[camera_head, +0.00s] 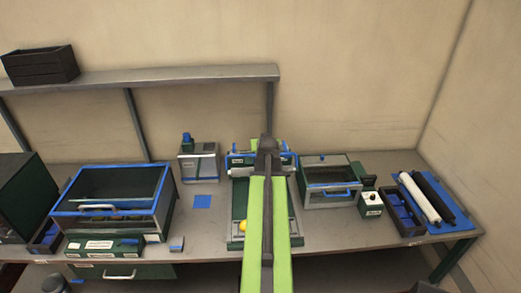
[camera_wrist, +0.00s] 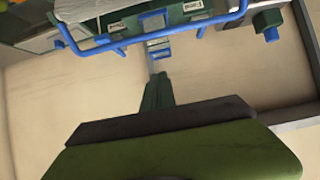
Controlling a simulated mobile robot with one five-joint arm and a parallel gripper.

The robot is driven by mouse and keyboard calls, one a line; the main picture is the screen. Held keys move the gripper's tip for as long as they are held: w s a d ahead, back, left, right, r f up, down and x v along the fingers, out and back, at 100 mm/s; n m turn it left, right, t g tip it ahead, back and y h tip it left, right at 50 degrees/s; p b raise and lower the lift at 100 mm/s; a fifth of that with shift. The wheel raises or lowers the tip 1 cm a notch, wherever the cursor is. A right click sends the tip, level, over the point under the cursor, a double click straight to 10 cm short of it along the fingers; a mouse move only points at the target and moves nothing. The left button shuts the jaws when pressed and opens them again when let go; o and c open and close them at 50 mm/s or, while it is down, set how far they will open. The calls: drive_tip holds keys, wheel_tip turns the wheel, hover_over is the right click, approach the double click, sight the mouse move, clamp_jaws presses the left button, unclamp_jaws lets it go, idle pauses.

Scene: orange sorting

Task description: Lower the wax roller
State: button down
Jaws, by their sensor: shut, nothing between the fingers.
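A green machine with a conveyor bed (camera_head: 238,212) stands mid-bench, partly hidden behind my arm. A white roller (camera_head: 243,171) lies across its upper part, and a blue bar (camera_head: 240,155) runs along it. In the wrist view the white roller (camera_wrist: 95,14) shows at the top left, beside the blue bar (camera_wrist: 122,43) and labelled green panel. Whether the roller is raised or lowered is unclear. My gripper (camera_head: 266,143) is shut and empty in front of the machine's upper part. Its dark green fingers (camera_wrist: 157,88) appear close to the blue bar; contact cannot be told.
An orange (camera_head: 242,225) sits on the machine's bed. A blue-rimmed glass-fronted box (camera_head: 160,187) stands left, another glass-fronted box (camera_head: 334,203) right. A white roller (camera_head: 419,198) and a black roller (camera_head: 436,197) lie on a blue mat. A shelf (camera_head: 180,76) runs above the bench's left part.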

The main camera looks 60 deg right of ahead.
drive_tip(key=w+d+f+b, duration=0.1)
drive_tip(key=f+b, duration=0.1)
drive_tip(key=w+d+f+b, duration=0.1)
drive_tip(key=f+b, duration=0.1)
drive_tip(key=w+d+f+b, duration=0.1)
drive_tip(key=d+f+b, duration=0.1)
drive_tip(key=f, duration=0.1)
drive_tip(key=shift+w+d+b, duration=0.1)
drive_tip(key=shift+b, duration=0.2)
drive_tip(key=shift+s+a+f, duration=0.15)
drive_tip(key=shift+s+a, duration=0.1)
drive_tip(key=shift+a, duration=0.05)
